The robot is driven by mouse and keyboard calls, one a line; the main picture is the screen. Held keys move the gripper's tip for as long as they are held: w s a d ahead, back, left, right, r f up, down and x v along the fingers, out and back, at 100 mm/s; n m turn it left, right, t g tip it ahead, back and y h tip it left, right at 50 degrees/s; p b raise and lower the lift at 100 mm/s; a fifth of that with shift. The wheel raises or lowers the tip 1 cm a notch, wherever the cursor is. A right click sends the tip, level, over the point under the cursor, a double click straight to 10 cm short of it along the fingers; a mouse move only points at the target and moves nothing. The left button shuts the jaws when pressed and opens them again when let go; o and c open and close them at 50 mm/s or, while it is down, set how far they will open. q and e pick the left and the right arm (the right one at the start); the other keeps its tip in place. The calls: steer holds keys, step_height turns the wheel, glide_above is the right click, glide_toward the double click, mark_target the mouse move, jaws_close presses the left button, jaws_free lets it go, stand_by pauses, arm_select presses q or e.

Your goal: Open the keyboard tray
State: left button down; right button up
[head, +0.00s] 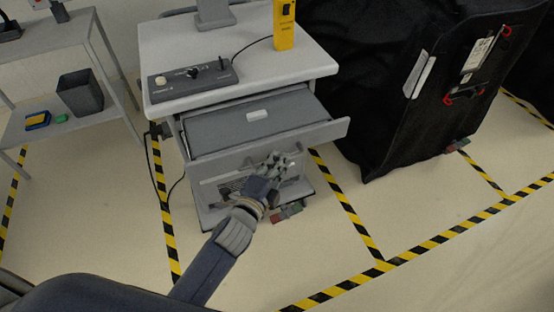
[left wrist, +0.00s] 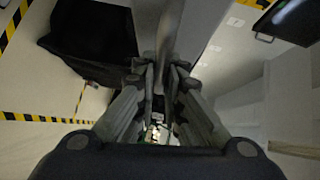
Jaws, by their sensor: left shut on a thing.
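The keyboard tray (head: 222,136) is a grey shelf under the cart's top. It stands out from the cart (head: 160,37), with a pale front lip (head: 340,127) and a small white object (head: 257,115) on it. My left gripper (head: 279,163) is at the tray's front, just below the lip, shut on a pale handle bar (head: 222,178). In the left wrist view the fingers (left wrist: 166,88) close around a thin grey piece (left wrist: 171,30). The fingers hide part of the bar. My right gripper is not in view.
On the cart top are a grey control box (head: 192,80) and a yellow device (head: 284,25). A black covered cart (head: 350,110) stands close on the right. A shelf with a dark bin (head: 80,92) is at left.

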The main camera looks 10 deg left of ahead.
arm_select(q)
steer(key=c, duration=1.7)
jaws_free()
steer(key=v, duration=1.2)
steer(key=shift+f, duration=0.1)
steer(key=s+a+f+n+g+y, duration=0.1)
steer(key=s+f+n+g, duration=0.2)
steer(key=f, duration=0.9)
steer(key=s+a+f+n+g, duration=0.2)
steer(key=s+f, duration=0.2)
steer(key=f, duration=0.8)
steer(key=s+a+f+n+g+y, duration=0.1)
steer(key=s+f+n+g, duration=0.2)
steer(key=f, duration=0.8)
steer(key=s+a+f+n+g, duration=0.2)
steer(key=s+f, duration=0.3)
steer(key=s, duration=0.3)
steer(key=s+a+f+n+g+y, duration=0.1)
steer(key=s+a+f+n+g, duration=0.1)
steer(key=s+f, duration=0.4)
steer(key=s+a+f+n+g, duration=0.2)
steer(key=s+f, duration=0.4)
steer(key=s, duration=0.4)
steer(key=shift+a+f+n+g, duration=0.15)
steer(key=shift+n+g, duration=0.1)
steer(key=shift+n, duration=0.35)
steer(key=shift+a+r+n+g, duration=0.1)
steer(key=shift+n+g, duration=0.15)
steer(key=shift+n, duration=0.35)
